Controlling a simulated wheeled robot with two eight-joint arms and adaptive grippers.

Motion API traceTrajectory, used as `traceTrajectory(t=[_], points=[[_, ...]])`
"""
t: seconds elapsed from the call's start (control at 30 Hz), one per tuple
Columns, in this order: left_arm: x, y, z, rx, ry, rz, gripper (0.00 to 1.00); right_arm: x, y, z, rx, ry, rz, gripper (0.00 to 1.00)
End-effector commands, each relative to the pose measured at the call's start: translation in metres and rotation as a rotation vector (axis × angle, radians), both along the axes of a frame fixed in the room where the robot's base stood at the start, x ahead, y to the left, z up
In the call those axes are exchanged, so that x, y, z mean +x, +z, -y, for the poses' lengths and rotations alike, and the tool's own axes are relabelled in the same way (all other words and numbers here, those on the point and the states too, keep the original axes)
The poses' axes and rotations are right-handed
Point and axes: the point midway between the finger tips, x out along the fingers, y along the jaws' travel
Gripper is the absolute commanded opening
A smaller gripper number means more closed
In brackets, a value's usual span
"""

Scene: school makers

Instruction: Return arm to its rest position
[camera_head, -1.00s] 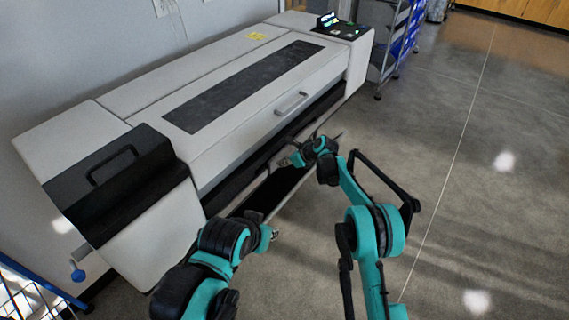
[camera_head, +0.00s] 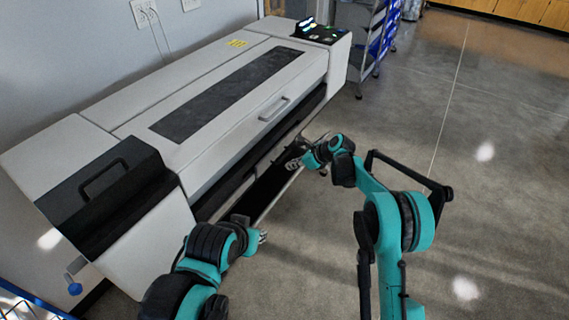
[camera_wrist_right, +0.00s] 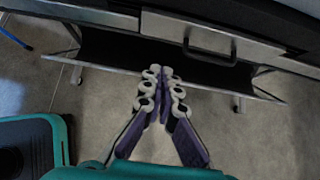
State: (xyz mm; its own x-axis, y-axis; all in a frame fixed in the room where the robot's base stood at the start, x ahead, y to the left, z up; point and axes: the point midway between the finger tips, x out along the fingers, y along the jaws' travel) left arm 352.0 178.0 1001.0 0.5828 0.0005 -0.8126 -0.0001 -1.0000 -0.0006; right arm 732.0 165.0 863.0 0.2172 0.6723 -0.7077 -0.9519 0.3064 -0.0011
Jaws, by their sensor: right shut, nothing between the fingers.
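My right arm (camera_head: 392,215) reaches forward from the lower right of the head view. Its gripper (camera_head: 294,163) is in front of the wide printer, by the dark catch tray below the body. In the right wrist view the right gripper (camera_wrist_right: 163,75) has its fingertips together with nothing between them, and the tray lies beyond them. My left arm (camera_head: 205,262) is at the bottom of the head view. Only a small part of the left gripper (camera_head: 262,237) shows past its wrist, so its fingers cannot be judged.
The large grey-white printer (camera_head: 225,150) stands along the wall, with a front handle (camera_head: 274,109) and a low dark tray (camera_head: 268,188). A shelf with blue bins (camera_head: 377,40) is behind it. A blue wire basket (camera_head: 30,305) is at lower left. The floor at right is clear.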

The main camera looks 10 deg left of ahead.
Motion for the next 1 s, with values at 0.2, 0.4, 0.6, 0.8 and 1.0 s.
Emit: traceTrajectory(t=[0.2, 0.4, 0.6, 0.8, 1.0], points=[[0.0, 0.001, 0.0, 0.0, 0.0, 0.0, 0.26, -0.002, 0.004, 0.005, 0.0, 0.001, 0.001, 0.0], [0.0, 0.001, 0.0, 0.0, 0.0, 0.0, 0.26, -0.01, 0.036, 0.028, -0.063, 0.055, 0.095, 0.0], [0.0, 0.001, 0.0, 0.0, 0.0, 0.0, 0.26, -0.046, 0.104, 0.091, -0.251, 0.229, 0.334, 0.0], [0.0, 0.001, 0.0, 0.0, 0.0, 0.0, 0.26, -0.106, 0.156, 0.156, -0.474, 0.446, 0.553, 0.0], [0.0, 0.001, 0.0, 0.0, 0.0, 0.0, 0.26, -0.181, 0.184, 0.218, -0.707, 0.693, 0.729, 0.0]])
